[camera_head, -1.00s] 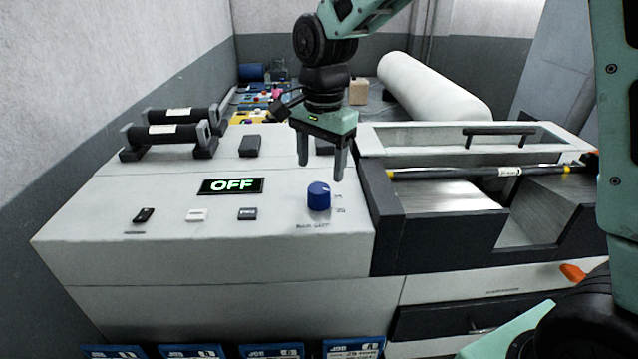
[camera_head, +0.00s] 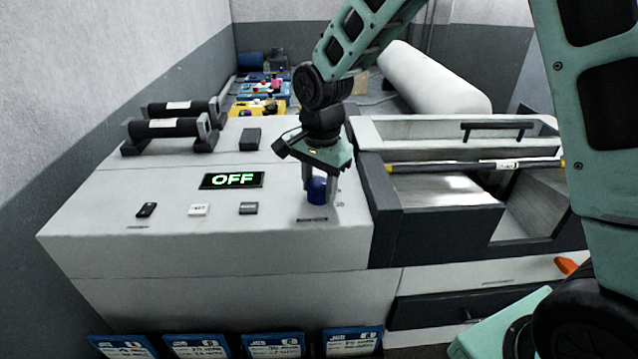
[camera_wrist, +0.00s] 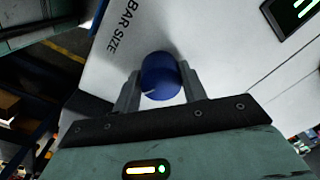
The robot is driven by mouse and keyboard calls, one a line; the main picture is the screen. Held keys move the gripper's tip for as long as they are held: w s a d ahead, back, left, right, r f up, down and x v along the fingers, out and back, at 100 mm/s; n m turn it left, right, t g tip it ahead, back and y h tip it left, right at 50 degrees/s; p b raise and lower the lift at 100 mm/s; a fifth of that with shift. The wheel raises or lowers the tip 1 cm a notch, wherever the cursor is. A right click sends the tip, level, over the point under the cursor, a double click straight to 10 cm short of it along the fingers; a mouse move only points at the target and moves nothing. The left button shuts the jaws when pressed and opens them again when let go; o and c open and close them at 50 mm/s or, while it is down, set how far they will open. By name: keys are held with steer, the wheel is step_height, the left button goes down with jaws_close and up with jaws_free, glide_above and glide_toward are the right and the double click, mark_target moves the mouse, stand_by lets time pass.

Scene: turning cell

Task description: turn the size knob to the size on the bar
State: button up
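The blue size knob (camera_head: 317,191) stands on the sloping white panel. My gripper (camera_head: 319,190) is lowered over it, one finger on each side. In the wrist view the knob (camera_wrist: 160,78) fills the space between the fingertips, with a pale pointer line on its face. I cannot tell whether the fingers press on it or only flank it. The words "BAR SIZE" are printed beside the knob; the size marks are mostly hidden. The grey bar (camera_head: 450,167) with yellow ends lies across the machine at right. Its white tag (camera_head: 507,165) is too small to read.
A display (camera_head: 232,180) reads OFF. Several small switches, including a black one (camera_head: 147,210), sit left of the knob. Two black rollers (camera_head: 165,129) lie at the back left. Blue job cards (camera_head: 273,345) line the front below. The panel around the knob is flat.

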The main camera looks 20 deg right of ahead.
stand_by(0.3)
steer(key=n, duration=0.6)
steer(key=shift+d+n, duration=0.1)
steer(key=shift+n, duration=0.3)
steer(key=n, duration=0.3)
steer(key=shift+w+n, duration=0.1)
steer(key=shift+n, duration=0.2)
steer(key=n, duration=0.3)
steer(key=shift+r+n, duration=0.1)
steer(key=shift+n, duration=0.2)
steer(key=n+p, duration=0.1)
steer(key=n, duration=0.4)
steer(key=shift+g, duration=0.3)
steer(key=shift+w+n+p, duration=0.1)
steer(key=shift+n+p, duration=0.45)
steer(key=shift+n, duration=1.85)
steer(key=o, duration=1)
